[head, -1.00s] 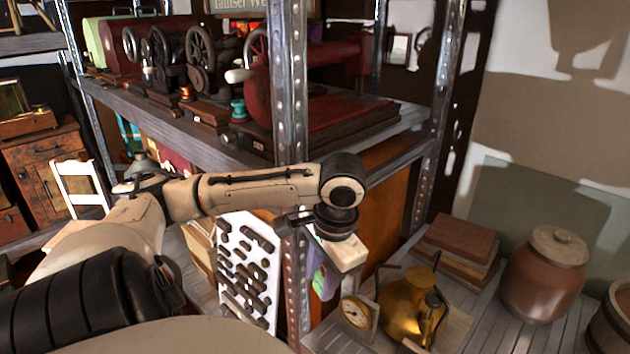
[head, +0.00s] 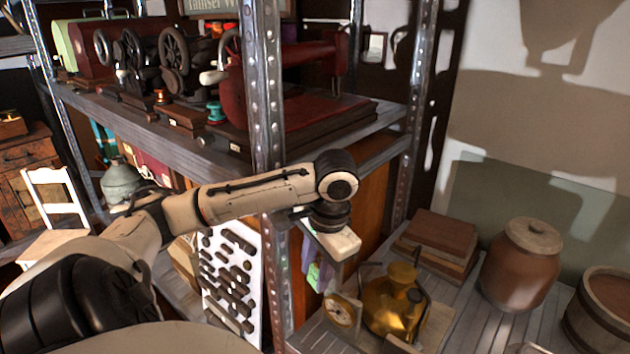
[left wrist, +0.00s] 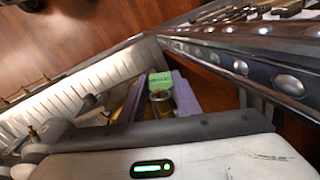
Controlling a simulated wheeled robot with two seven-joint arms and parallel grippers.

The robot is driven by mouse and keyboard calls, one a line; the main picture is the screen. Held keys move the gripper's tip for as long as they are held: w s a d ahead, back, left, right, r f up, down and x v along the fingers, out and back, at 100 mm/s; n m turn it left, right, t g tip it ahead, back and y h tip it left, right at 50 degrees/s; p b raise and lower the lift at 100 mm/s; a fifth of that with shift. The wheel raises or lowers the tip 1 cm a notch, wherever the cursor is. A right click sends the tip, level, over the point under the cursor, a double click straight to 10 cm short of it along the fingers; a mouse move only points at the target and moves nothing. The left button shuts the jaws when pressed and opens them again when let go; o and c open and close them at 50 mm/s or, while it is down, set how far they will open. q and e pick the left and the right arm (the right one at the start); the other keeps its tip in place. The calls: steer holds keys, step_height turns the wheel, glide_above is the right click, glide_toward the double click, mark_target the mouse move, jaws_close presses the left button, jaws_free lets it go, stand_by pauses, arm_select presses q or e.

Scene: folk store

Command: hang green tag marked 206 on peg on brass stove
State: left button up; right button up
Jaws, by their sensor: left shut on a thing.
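My left gripper (head: 318,272) points down beside the steel shelf post in the head view, left of the brass stove (head: 388,306) and a little above the shelf. It is shut on the small green tag (head: 312,276), which is partly hidden by the fingers. In the left wrist view the green tag (left wrist: 160,79) shows between the two lavender fingers, its marking too small to read surely. The stove stands upright on the slatted shelf, with a dark curved part on its right side. I cannot make out its peg clearly. My right gripper is not seen.
A round dial (head: 341,311) stands just left of the stove. The steel post (head: 266,120) rises close left of my gripper. Stacked brown boxes (head: 437,243), a lidded brown jar (head: 521,262) and a barrel (head: 600,308) stand behind and right. An upper shelf holds sewing machines.

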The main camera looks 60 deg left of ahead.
mark_target(320, 260)
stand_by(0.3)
arm_select(q)
steer(key=o, duration=1.2)
steer(key=v, duration=0.5)
steer(key=shift+r, duration=0.15)
steer(key=shift+v, duration=2.45)
